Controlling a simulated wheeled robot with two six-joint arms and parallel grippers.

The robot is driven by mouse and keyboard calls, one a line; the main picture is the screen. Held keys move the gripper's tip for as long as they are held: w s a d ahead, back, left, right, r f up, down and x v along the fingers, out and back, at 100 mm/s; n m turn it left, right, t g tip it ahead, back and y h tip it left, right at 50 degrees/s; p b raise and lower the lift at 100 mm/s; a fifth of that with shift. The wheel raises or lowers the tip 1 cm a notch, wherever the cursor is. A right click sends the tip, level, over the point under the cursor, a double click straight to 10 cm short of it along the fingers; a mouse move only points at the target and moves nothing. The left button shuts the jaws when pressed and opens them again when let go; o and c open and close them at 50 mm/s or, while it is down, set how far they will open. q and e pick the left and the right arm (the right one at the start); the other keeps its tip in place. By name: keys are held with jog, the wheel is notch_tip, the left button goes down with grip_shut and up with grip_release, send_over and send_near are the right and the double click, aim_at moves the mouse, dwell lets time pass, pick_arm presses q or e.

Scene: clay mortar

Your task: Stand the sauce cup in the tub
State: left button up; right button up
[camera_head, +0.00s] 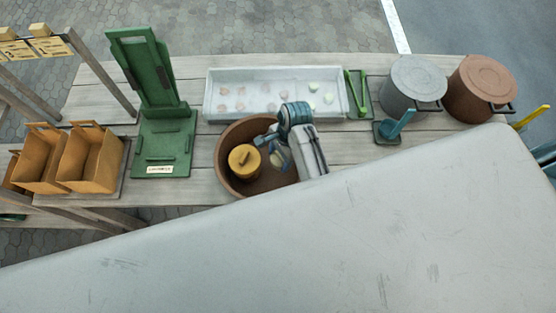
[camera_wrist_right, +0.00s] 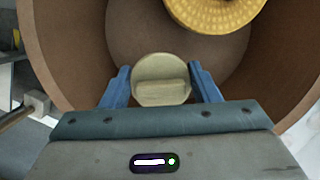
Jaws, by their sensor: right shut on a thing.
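The tub is a round brown bowl-like container (camera_head: 224,165) on the wooden table; its inner wall fills much of the wrist view (camera_wrist_right: 62,50). The sauce cup, a pale beige round piece with a raised bar across it (camera_wrist_right: 160,82), is between the blue fingers of my right gripper (camera_wrist_right: 162,88), shut on it. In the head view the right gripper (camera_head: 276,152) reaches into the right side of the tub and mostly hides the cup. I cannot tell whether the cup touches the tub floor. My left gripper is not in view.
A yellow lidded pot (camera_head: 240,168) stands in the tub, left of the gripper. A white tray (camera_head: 215,100) lies behind the tub. A green stand (camera_head: 165,140) and brown paper bags (camera_head: 90,160) are left. Grey (camera_head: 415,80) and brown (camera_head: 480,85) lidded pots stand right.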

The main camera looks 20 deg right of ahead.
aim_at(280, 163)
jog(key=shift+s+f, duration=0.1)
jog(key=shift+f, duration=0.2)
jog(key=x, duration=0.1)
jog(key=p+x, duration=0.1)
jog(key=x, duration=0.1)
jog(key=shift+w+d+f, duration=0.25)
jog(key=shift+d+f, duration=0.05)
jog(key=shift+d, duration=0.05)
jog(key=shift+f, duration=0.4)
jog(key=o, duration=1)
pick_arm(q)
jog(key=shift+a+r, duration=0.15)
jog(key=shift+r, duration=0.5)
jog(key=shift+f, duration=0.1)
